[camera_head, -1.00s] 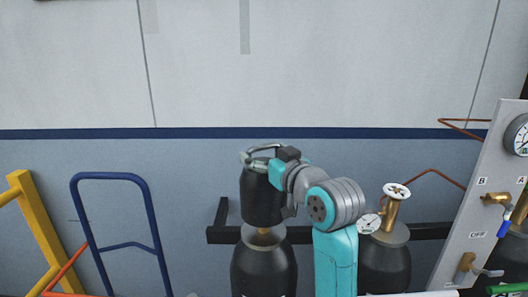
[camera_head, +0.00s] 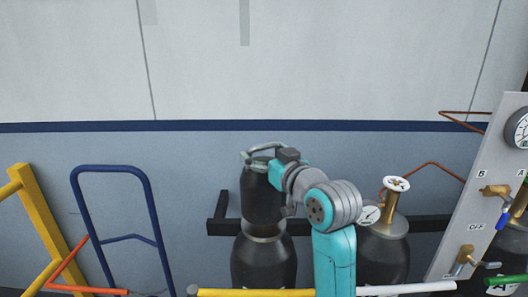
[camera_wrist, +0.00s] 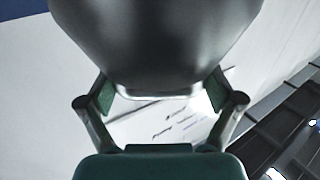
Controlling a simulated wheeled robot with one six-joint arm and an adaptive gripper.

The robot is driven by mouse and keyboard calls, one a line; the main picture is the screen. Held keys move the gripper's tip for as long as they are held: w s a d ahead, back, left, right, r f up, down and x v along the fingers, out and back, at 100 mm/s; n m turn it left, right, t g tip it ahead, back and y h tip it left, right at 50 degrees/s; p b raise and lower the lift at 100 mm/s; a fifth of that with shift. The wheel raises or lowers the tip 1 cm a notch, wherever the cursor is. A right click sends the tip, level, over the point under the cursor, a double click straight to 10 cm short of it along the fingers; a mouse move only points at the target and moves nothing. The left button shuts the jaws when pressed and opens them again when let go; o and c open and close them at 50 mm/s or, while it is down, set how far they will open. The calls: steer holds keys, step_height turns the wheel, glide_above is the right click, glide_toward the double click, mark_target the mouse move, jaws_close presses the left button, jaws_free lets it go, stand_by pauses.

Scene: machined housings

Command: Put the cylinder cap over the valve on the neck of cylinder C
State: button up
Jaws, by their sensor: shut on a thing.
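My gripper (camera_head: 264,156) is shut on the dark cylinder cap (camera_head: 262,202), at the cap's top. In the wrist view the cap (camera_wrist: 155,45) fills the top middle between the two fingers. The cap is upright over the neck of a black cylinder (camera_head: 263,265), with its lower edge at or very near the pale neck ring (camera_head: 264,237). The valve of this cylinder is hidden, and I cannot tell whether the cap rests on the neck. No letter shows on this cylinder.
To the right, another dark cylinder (camera_head: 384,258) carries a brass valve with a white handwheel (camera_head: 396,184) and a gauge. A gauge panel (camera_head: 478,190) stands at far right. A blue hand-truck frame (camera_head: 112,177) and yellow rails (camera_head: 45,215) are at left. A dark rack bar (camera_head: 222,226) runs behind.

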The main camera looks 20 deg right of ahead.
steer(key=shift+f, duration=1.85)
steer(key=o, duration=1.5)
steer(key=v, duration=1.2)
